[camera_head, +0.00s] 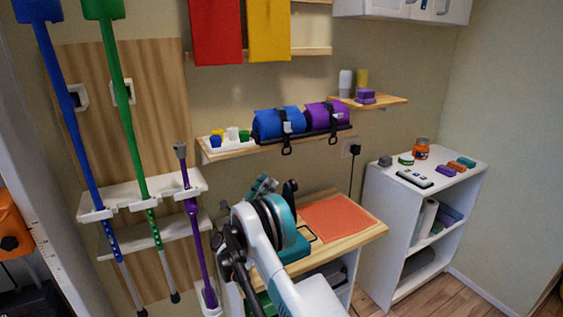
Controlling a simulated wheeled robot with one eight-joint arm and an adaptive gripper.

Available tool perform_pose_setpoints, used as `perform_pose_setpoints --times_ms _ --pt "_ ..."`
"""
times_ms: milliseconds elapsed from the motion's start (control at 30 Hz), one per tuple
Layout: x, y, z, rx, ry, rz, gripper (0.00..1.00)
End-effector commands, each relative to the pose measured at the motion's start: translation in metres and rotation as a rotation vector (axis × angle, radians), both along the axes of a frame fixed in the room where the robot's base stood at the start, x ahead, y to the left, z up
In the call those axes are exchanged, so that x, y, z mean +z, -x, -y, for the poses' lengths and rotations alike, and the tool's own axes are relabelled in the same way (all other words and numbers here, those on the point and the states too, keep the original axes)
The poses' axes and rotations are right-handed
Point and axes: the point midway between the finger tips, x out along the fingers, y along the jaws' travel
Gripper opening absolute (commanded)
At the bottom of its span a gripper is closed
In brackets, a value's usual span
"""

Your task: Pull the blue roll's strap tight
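The blue roll (279,123) lies on the wooden wall shelf, beside the purple roll (323,115). A dark strap (287,129) crosses the front of the blue roll. Its lower end hangs below the shelf edge as a dark loop (286,150). Whether the strap is slack or taut is too small to tell. My white and teal arm rises from the bottom, in front of the desk, below and apart from the rolls. Dark parts show beside the arm, but I cannot make out the fingertips or whether my gripper is open.
A white tray (222,141) with small colored items sits left of the rolls. The purple roll has a similar hanging strap (334,123). A small shelf (370,101) stands to the right. Below are a wooden desk (366,232) with an orange mat (336,217) and a white cabinet (451,171).

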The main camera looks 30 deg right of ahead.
Motion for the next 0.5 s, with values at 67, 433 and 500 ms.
perform_pose_setpoints --times_ms 67,433,500 --pt "0.010 -0.002 0.013 -0.003 0.001 -0.001 0.26" --pt "0.057 -0.013 0.059 -0.002 0.001 -0.002 0.26" --pt "0.062 -0.014 0.064 -0.001 0.001 -0.001 0.26"
